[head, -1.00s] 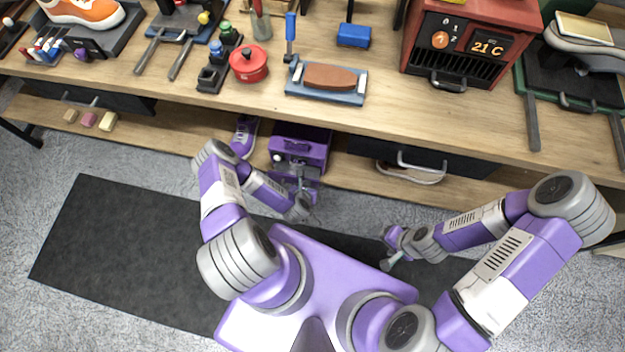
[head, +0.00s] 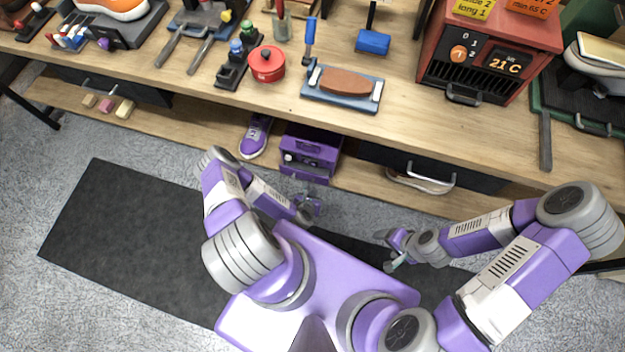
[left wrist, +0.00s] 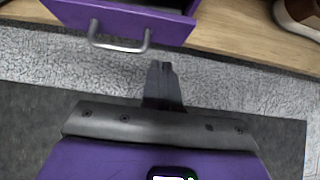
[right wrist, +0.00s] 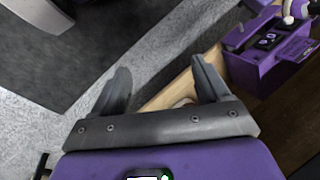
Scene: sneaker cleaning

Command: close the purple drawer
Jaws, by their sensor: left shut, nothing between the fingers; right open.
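The purple drawer (head: 304,177) is in the lower part of a purple box (head: 312,145) on the low shelf. In the left wrist view the drawer (left wrist: 75,22) stands out from the box, with a dark gap behind its front. Its silver handle (left wrist: 120,43) faces my left gripper (left wrist: 163,68). That gripper is shut and empty, apart from the handle and below it in the picture. In the head view it (head: 314,206) is just in front of the drawer. My right gripper (right wrist: 160,72) is open and empty, off to the right. The purple box also shows in the right wrist view (right wrist: 275,55).
A purple sneaker (head: 254,138) stands left of the box. To the right, a black drawer with a silver handle (head: 432,183) hangs under the tabletop, with a shoe (head: 415,182) below it. The workbench top (head: 420,125) overhangs the shelf. Floor in front is clear.

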